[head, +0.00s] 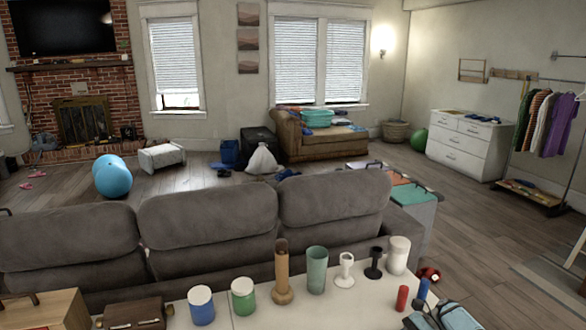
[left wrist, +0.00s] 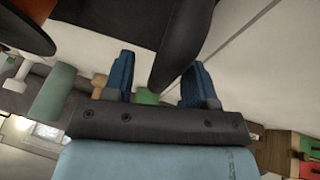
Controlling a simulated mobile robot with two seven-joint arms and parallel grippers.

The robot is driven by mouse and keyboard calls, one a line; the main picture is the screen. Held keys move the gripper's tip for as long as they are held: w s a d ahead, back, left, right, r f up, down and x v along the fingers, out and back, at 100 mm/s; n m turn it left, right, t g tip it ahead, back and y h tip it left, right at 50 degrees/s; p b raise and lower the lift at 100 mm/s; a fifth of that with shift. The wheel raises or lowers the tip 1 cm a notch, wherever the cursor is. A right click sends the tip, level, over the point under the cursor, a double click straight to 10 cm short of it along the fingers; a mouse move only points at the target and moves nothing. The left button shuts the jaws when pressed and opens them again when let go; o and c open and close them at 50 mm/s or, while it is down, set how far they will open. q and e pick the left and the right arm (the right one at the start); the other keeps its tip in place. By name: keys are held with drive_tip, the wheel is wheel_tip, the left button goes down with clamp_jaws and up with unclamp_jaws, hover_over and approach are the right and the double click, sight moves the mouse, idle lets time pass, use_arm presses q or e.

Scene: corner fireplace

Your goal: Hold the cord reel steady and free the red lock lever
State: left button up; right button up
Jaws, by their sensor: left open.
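In the left wrist view, which is upside down, my left gripper (left wrist: 150,92) is open, with its two blue fingers apart. A large dark curved shape (left wrist: 180,45) comes down from the top edge toward the gap between the fingers; I cannot tell what it is or whether it touches them. An orange disc with a dark rim (left wrist: 18,28) is cut off at the upper left; it may be part of the cord reel, but this is unclear. I cannot identify the red lock lever.
A white table (head: 270,318) holds a row of jars, a tan vase (head: 282,270), a teal vase (head: 317,270) and candle holders. A red cylinder (head: 402,298) and light-blue item (head: 457,316) are at lower right. A grey sofa (head: 205,230) stands behind the table.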

use_arm(q)
drive_tip(key=o, duration=0.6)
drive_tip(key=shift+c, duration=0.2)
